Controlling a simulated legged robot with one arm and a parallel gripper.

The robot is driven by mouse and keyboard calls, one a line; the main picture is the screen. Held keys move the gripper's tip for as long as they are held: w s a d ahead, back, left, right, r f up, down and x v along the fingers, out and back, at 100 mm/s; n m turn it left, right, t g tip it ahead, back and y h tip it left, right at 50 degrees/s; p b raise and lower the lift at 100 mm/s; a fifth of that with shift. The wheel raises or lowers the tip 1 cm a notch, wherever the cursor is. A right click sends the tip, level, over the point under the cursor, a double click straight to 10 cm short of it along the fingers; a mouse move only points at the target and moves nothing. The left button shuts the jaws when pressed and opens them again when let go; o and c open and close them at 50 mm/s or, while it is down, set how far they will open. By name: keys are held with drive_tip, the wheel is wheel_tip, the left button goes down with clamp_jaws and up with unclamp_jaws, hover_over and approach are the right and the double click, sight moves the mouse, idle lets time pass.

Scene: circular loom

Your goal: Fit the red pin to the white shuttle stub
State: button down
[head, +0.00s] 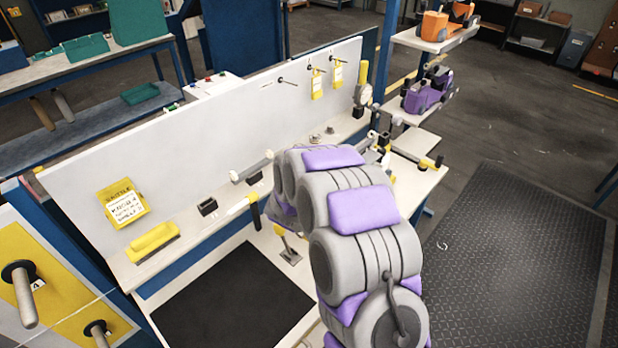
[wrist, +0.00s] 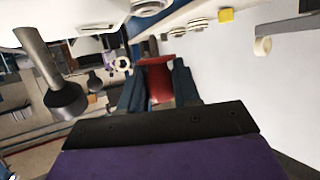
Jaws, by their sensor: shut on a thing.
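The red pin (wrist: 158,82) shows in the wrist view between the two dark fingers of my gripper (wrist: 158,88), which is shut on it. In the head view my own arm hides the gripper and the pin. I cannot surely tell the white shuttle stub. A small white ring (wrist: 122,63) beside a purple patch shows beyond the fingers, left of the pin and apart from it. In the head view a purple shuttle-like body (head: 428,90) sits on a shelf at the upper right.
A white back panel (head: 200,140) stands behind the bench, with yellow tags (head: 317,84) hanging on it. A yellow-handled brush (head: 153,240) and a black mat (head: 235,305) lie at the left. In the wrist view a grey rod (wrist: 45,70) with a dark collar is at the left.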

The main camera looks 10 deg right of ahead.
drive_tip(key=shift+f, duration=0.2)
drive_tip(key=shift+f, duration=0.35)
drive_tip(key=shift+f+b, duration=0.55)
drive_tip(key=shift+f, duration=0.75)
drive_tip(key=c, duration=0.7)
unclamp_jaws()
drive_tip(key=shift+p+v, duration=1.45)
drive_tip(key=shift+v, duration=7.2)
